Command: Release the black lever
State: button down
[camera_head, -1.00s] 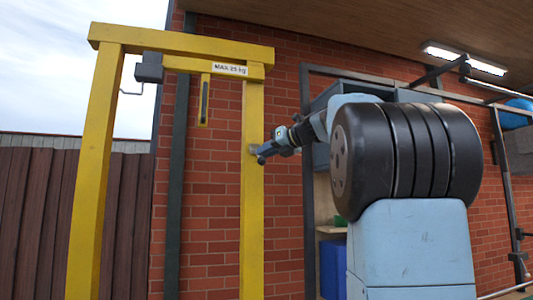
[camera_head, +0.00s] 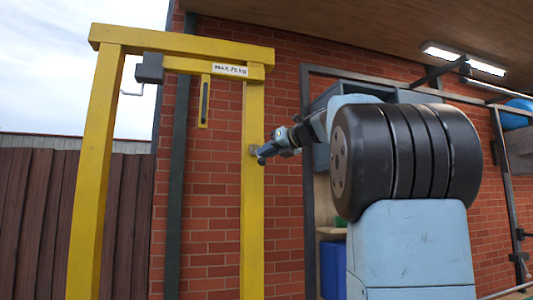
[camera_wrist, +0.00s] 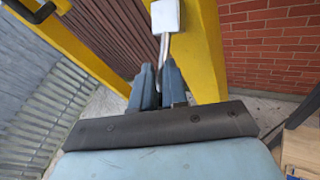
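My gripper (camera_wrist: 160,72) is at the yellow post, with its two blue-grey fingers close on either side of a lever (camera_wrist: 164,47). The lever's visible part is a pale metal rod coming from a small white box (camera_wrist: 166,15) on the post. No black part of it shows; its far end is hidden between the fingers. The fingers appear shut on it, with little gap at the tips. In the camera_head view my gripper (camera_head: 261,154) is at the right yellow post, beside the small light box (camera_head: 252,149); the lever cannot be made out there.
The yellow frame (camera_head: 97,150) carries a grey box (camera_head: 149,68) with a thin crank, a slotted yellow plate (camera_head: 204,100) and a weight label (camera_head: 230,69). A brick wall (camera_head: 212,200) stands behind. A wooden box (camera_wrist: 301,150) is at lower right in the wrist view.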

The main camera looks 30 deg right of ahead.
jog(key=c, duration=1.2)
grip_release()
jog(key=shift+w+a+r, duration=0.1)
jog(key=shift+a, duration=0.4)
jog(key=shift+o, duration=0.2)
jog(key=shift+d, duration=0.15)
jog(key=v, duration=1.3)
jog(key=shift+s, duration=0.35)
jog(key=shift+d, duration=0.1)
jog(key=shift+c, duration=0.3)
